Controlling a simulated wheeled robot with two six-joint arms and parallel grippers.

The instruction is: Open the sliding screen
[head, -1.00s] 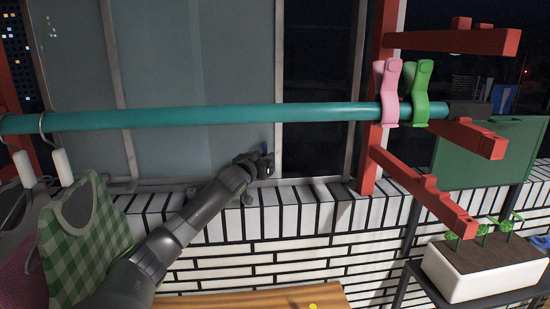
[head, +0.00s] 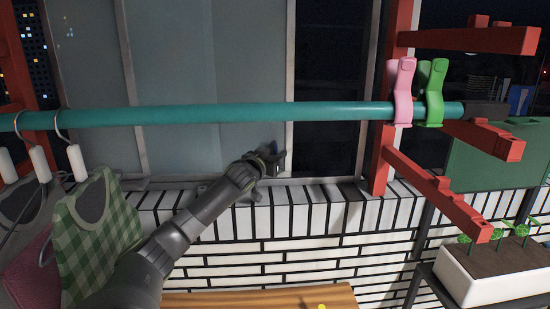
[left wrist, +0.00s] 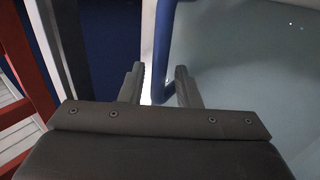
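The sliding screen is a pale grey-blue panel (head: 250,65) with a light frame, left of a dark gap in the head view. It fills the right of the left wrist view (left wrist: 245,80). Its blue handle (left wrist: 163,50) is a bar near the screen's edge in the left wrist view. My left gripper (head: 277,160) is at the screen's lower right edge. In the left wrist view its two fingers (left wrist: 159,87) are apart, with the handle's lower end showing between them. I cannot tell whether they touch it. My right gripper is out of view.
A teal rail (head: 240,113) crosses in front of the window, with a pink clip (head: 400,90), a green clip (head: 432,90) and hangers at left. A checked green garment (head: 95,235) hangs near my left arm. A white planter (head: 490,275) stands at lower right.

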